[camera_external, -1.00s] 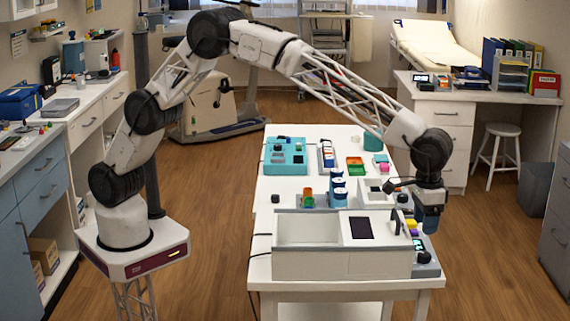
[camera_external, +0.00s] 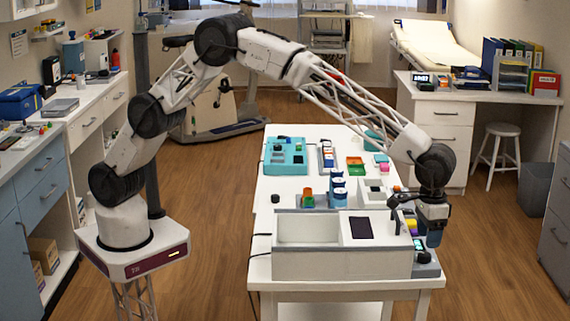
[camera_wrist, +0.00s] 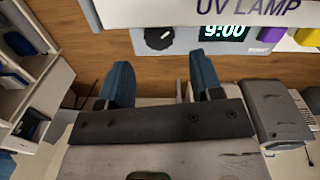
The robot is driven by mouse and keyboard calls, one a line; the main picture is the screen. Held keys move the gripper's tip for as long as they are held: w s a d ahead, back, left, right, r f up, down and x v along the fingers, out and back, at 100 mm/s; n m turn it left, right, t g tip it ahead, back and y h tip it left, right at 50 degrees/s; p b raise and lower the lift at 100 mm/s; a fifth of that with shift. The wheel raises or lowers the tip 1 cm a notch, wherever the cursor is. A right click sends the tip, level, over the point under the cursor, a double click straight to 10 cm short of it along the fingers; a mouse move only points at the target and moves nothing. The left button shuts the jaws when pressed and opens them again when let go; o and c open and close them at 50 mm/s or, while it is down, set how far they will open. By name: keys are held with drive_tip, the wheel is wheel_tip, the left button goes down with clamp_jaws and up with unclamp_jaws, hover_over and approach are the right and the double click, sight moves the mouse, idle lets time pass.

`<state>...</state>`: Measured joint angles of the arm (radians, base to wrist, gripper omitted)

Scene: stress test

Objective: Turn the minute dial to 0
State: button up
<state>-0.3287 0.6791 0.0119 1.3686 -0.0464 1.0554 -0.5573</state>
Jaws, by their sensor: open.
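A black dial (camera_wrist: 158,38) with a white pointer mark sits on a grey panel, left of a display (camera_wrist: 224,31) that reads 9:00. The dial's label is not readable, so I cannot tell if it is the minute dial. My gripper (camera_wrist: 160,62) is open with two blue fingers. In the wrist view the dial lies just beyond and between the fingertips, apparently untouched. In the external view my gripper (camera_external: 434,239) is over the grey timer unit (camera_external: 427,270) at the table's right front, hiding part of it. The lit display (camera_external: 419,245) shows there.
A white box (camera_external: 340,264) labelled UV LAMP in the wrist view stands left of the timer unit. A purple part (camera_wrist: 262,23) and a yellow part (camera_wrist: 307,37) are right of the display. Several coloured items and trays stand farther back on the white table.

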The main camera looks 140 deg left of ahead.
sight(426, 253)
drive_tip(key=shift+w+f, duration=0.1)
drive_tip(key=shift+f, duration=2.45)
drive_tip(key=c, duration=0.9)
